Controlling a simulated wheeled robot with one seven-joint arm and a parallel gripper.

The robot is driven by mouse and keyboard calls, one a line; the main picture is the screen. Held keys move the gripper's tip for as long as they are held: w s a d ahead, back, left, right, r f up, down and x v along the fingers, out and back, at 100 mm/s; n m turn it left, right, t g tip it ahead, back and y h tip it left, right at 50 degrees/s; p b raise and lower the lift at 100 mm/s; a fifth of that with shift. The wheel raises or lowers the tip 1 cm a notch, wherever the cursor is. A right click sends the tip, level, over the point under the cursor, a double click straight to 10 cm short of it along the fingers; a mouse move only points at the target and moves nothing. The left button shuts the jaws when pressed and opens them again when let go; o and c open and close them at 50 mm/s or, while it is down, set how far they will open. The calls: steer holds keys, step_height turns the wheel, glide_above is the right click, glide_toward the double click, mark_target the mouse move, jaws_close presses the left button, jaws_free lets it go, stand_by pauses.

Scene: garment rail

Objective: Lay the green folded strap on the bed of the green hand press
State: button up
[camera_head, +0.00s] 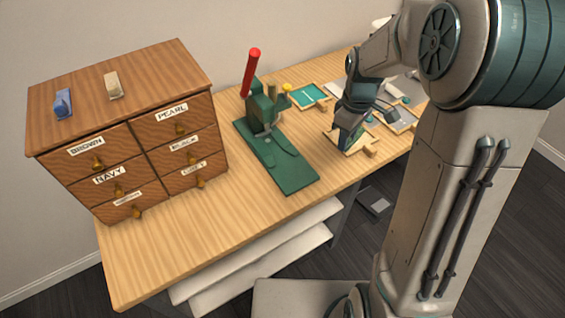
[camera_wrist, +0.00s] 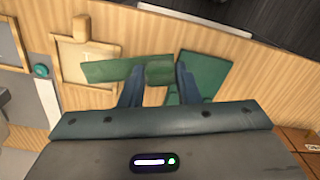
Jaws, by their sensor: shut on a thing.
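The green folded strap (camera_wrist: 112,68) is held between the fingers of my gripper (camera_wrist: 158,84), with its flat length sticking out to the left in the wrist view. In the head view my gripper (camera_head: 346,134) is above a small wooden tray, right of the press; the strap is hard to make out there. The green hand press (camera_head: 262,110) stands mid-table, with a red lever (camera_head: 251,72) raised. Its long green bed (camera_head: 285,168) reaches towards the front edge and looks bare. In the wrist view part of the press (camera_wrist: 208,74) shows right of the fingers, partly hidden.
A wooden drawer cabinet (camera_head: 130,130) with labelled drawers stands left, with a blue item (camera_head: 63,103) and a beige item (camera_head: 113,85) on top. The wooden tray (camera_wrist: 62,60) is left of the strap in the wrist view.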

steer(key=n, duration=0.2)
steer(key=s+n+b, duration=0.1)
steer(key=n, duration=0.1)
steer(key=shift+s+a+f, duration=0.1)
steer(key=shift+s+f, duration=0.1)
steer(key=s+n+b, duration=0.1)
steer(key=n+b, duration=0.1)
steer(key=n, duration=0.2)
steer(key=n+b, duration=0.2)
steer(key=n, duration=0.4)
glide_above(297, 177)
step_height(297, 177, down, 7)
steer(key=shift+f, duration=2.05)
steer(key=shift+f+b, duration=0.15)
steer(key=shift+b, duration=0.2)
steer(key=o, duration=1)
steer(key=shift+c, duration=0.2)
